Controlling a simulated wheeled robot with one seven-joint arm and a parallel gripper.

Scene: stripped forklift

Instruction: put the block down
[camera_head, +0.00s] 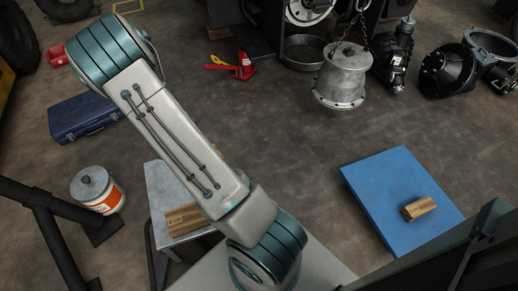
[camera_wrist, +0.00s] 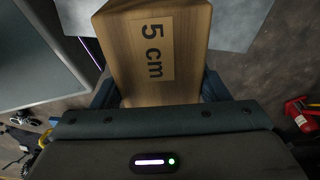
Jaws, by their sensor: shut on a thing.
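A wooden block (camera_wrist: 155,55) marked "5 cm" fills the upper middle of the wrist view. My gripper (camera_wrist: 158,92) is shut on it, with dark jaw parts at both sides. In the head view a wooden block (camera_head: 183,219) with a like label shows at the grey table (camera_head: 166,188), partly hidden by my arm. It looks like the same block. My gripper is hidden behind my arm there. A pale grey surface (camera_wrist: 240,25) lies beyond the block in the wrist view; whether the block touches it cannot be told.
A second wooden block (camera_head: 418,208) lies on a blue board (camera_head: 378,190) at right. A white can with an orange label (camera_head: 98,190) and a blue case (camera_head: 87,117) stand left. A metal drum (camera_head: 341,78) hangs on chains.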

